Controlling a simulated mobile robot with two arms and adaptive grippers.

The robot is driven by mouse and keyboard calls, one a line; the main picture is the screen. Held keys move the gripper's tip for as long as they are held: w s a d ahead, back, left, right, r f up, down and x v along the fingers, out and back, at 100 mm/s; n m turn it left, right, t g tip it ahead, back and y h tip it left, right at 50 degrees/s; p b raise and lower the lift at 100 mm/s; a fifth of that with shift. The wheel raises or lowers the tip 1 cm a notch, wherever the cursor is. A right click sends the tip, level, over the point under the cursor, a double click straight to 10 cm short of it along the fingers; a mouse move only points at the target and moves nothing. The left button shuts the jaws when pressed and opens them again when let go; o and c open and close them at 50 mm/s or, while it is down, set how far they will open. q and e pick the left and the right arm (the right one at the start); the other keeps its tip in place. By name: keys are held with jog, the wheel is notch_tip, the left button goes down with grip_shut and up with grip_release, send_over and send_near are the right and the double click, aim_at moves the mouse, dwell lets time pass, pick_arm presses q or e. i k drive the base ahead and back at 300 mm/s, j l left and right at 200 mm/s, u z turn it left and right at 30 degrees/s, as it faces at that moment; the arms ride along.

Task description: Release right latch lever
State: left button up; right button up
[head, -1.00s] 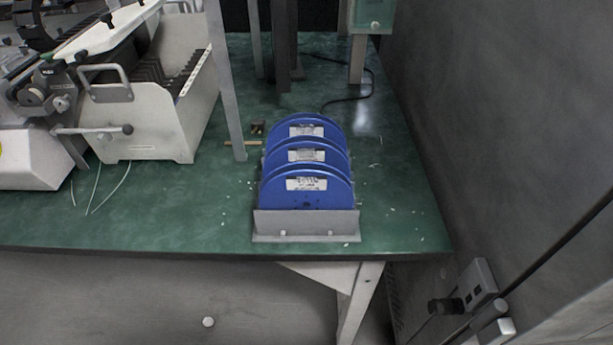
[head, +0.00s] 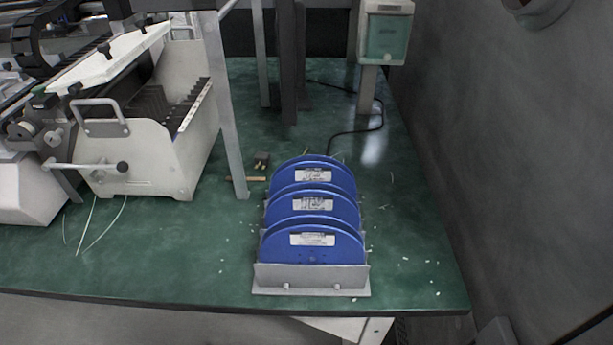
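A white machine (head: 150,165) stands on the left of the green table. Neither of my grippers is in view.
Several blue discs (head: 313,245) stand upright in a grey metal rack (head: 310,280) near the front edge of the green table (head: 190,255). A grey post (head: 226,110) rises beside the machine. A dark wall (head: 520,150) closes off the right side.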

aim_at(123, 167)
jog(key=u, duration=1.3)
